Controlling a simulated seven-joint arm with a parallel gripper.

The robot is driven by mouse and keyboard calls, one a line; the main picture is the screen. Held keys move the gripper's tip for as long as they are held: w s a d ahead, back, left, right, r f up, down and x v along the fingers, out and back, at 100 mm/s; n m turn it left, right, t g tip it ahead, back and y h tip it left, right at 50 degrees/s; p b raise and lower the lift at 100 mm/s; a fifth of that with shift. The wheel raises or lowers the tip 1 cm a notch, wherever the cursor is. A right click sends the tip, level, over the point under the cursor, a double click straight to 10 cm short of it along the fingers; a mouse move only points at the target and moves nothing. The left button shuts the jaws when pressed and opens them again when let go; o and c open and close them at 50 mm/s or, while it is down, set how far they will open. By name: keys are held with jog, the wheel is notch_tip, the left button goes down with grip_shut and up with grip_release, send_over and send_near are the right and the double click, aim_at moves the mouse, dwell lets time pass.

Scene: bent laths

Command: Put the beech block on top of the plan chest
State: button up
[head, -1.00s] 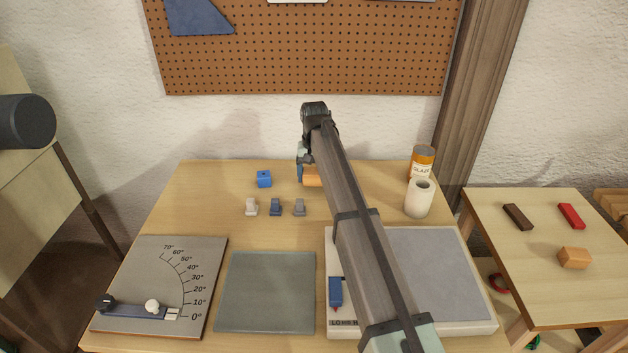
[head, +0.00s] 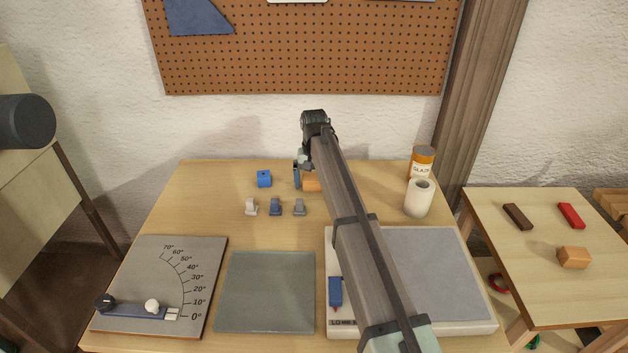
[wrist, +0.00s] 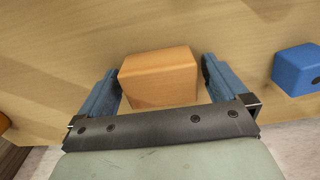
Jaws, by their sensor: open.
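An orange-tan wooden block (head: 312,183), which looks like the beech block, lies on the workbench near its back edge. My arm partly hides it in the head view. In the wrist view the block (wrist: 158,78) sits between the two blue fingers of my gripper (wrist: 160,68). The fingers are open, one on each side, with a narrow gap visible at each side. In the head view my gripper (head: 303,178) is mostly behind my arm. I cannot tell surely which thing is the plan chest; a pale piece of furniture (head: 25,175) stands at the left edge.
A blue block (head: 264,179) and several small clips (head: 275,207) lie left of my gripper. A white roll (head: 419,198) and glaze jar (head: 423,162) stand to the right. A side table (head: 540,285) holds a similar tan block (head: 573,258), a brown bar and a red bar.

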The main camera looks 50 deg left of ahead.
aim_at(314, 177)
notch_tip(314, 177, up, 12)
jog(key=shift+r, duration=0.15)
dwell(0.5)
